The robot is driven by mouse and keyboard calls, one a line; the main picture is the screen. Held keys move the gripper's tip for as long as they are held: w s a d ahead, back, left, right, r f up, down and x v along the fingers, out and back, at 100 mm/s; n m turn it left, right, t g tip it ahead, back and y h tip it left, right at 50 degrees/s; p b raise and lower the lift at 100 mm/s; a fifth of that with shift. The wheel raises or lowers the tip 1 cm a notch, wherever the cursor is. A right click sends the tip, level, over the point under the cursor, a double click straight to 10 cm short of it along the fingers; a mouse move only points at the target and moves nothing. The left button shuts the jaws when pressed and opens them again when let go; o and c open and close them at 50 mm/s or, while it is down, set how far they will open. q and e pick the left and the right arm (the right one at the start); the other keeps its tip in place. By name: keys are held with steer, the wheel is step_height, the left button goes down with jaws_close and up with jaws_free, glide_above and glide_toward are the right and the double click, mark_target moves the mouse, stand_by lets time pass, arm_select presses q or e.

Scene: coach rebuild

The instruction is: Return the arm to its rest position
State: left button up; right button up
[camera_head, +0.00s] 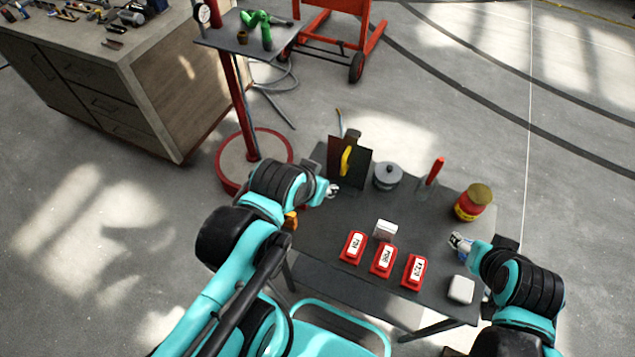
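My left arm reaches in from the left, and its gripper (331,190) is over the left side of the dark table. The fingers look small here, and I cannot tell whether they are open or shut. My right arm comes in from the lower right. Its gripper (459,241) is at the table's right side, below the red jar with a yellowish lid (473,202). I cannot tell its finger state either. No held thing is clearly visible in either gripper.
The dark table (330,262) bears three red labelled blocks (383,259), a pale box (386,230), a white block (461,289), a lidded pot (387,176), a red-handled tool (435,171) and an upright dark panel (337,163). A red-based stand (226,178) is behind left.

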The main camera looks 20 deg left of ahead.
steer(key=shift+w, duration=0.1)
step_height(320, 180, down, 3)
steer(key=b, duration=0.3)
stand_by(0.3)
